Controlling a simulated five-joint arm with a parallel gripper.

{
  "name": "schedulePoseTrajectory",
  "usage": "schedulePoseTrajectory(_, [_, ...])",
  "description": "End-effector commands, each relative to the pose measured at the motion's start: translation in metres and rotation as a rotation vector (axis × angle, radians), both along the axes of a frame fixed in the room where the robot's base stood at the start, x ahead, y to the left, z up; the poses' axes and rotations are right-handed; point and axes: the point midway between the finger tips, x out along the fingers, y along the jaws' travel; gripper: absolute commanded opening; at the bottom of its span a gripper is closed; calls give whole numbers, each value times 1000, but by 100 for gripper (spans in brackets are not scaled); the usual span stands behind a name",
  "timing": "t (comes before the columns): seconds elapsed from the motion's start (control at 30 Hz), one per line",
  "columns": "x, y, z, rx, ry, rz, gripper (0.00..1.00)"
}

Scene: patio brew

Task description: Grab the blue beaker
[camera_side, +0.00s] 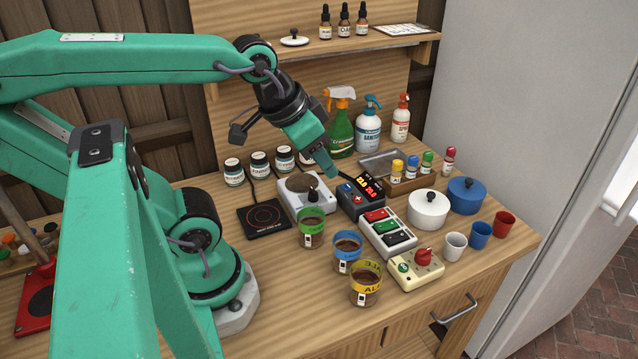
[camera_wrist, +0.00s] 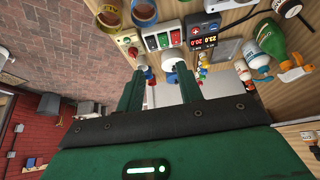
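The blue-banded beaker (camera_side: 347,254) stands on the wooden bench with dark brown contents, between a green-banded beaker (camera_side: 312,228) and a yellow-banded beaker (camera_side: 366,284). It also shows at the top of the wrist view (camera_wrist: 144,11). My gripper (camera_side: 331,170) is in the air above the back middle of the bench, behind the blue beaker and apart from it. In the wrist view its two fingers (camera_wrist: 160,71) are spread with nothing held between them.
A button panel (camera_side: 388,234), a red-knob box (camera_side: 416,270) and a display unit (camera_side: 361,197) crowd the right side of the beakers. A scale (camera_side: 306,193) and black hot plate (camera_side: 264,217) stand behind. Spray bottles (camera_side: 341,130) stand near my gripper. The front left bench is bare.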

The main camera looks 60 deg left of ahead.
Motion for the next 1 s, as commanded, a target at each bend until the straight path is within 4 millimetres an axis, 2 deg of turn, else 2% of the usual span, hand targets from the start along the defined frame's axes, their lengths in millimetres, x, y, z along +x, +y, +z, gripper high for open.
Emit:
schedulePoseTrajectory(0.07, [0, 0, 0, 0, 0, 0, 36])
schedulePoseTrajectory(0.2, [0, 0, 0, 0, 0, 0, 62])
schedulePoseTrajectory(0.23, [0, 0, 0, 0, 0, 0, 65])
schedulePoseTrajectory(0.67, [3, -1, -3, -3, 15, 3, 65])
schedulePoseTrajectory(0.87, [12, -3, -16, -12, 75, 13, 65])
schedulePoseTrajectory(1.0, [22, -5, -32, -20, 139, 27, 65])
